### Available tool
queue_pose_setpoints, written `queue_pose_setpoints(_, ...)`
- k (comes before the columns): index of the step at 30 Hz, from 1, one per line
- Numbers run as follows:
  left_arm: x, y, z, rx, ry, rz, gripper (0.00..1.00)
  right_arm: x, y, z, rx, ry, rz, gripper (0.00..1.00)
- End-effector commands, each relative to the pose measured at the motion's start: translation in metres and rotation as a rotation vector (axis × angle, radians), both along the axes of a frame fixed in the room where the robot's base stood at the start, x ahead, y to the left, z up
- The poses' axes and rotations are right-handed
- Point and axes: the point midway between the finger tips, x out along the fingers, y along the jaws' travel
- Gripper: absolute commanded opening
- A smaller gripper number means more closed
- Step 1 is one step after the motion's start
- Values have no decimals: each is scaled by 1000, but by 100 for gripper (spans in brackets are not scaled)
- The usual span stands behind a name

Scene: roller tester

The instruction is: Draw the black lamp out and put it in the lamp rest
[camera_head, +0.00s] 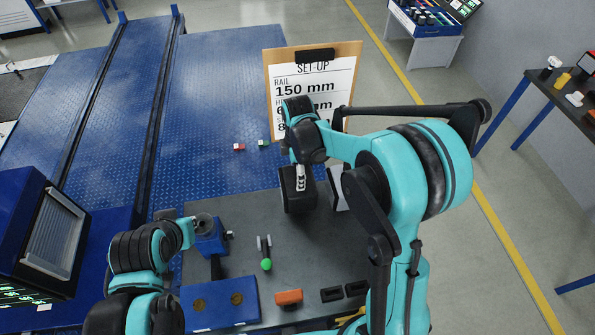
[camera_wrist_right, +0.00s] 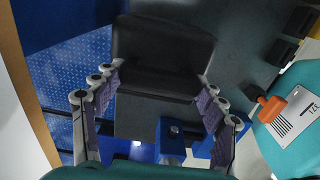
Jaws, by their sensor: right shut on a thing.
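The black lamp (camera_head: 297,191) is a dark, blocky body at the far side of the grey bench, below the set-up board. My right gripper (camera_head: 301,178) is above it and shut on it. In the right wrist view the black lamp (camera_wrist_right: 160,65) lies between the purple-padded fingers of the right gripper (camera_wrist_right: 155,105). My left gripper (camera_head: 203,219) is at the blue stand (camera_head: 211,243) on the left of the bench; its fingers are too small to read. I cannot tell for sure which thing is the lamp rest.
The set-up board (camera_head: 312,85) stands behind the lamp. A pale panel (camera_head: 338,188) stands right of the lamp.

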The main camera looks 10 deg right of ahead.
Motion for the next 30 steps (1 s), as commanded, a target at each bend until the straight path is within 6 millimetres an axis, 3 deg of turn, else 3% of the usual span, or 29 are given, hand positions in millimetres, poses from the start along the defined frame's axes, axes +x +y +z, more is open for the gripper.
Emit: queue_pose_setpoints(30,0,0,-25,0,0,0,0,0,0,-30,0,0,0,14)
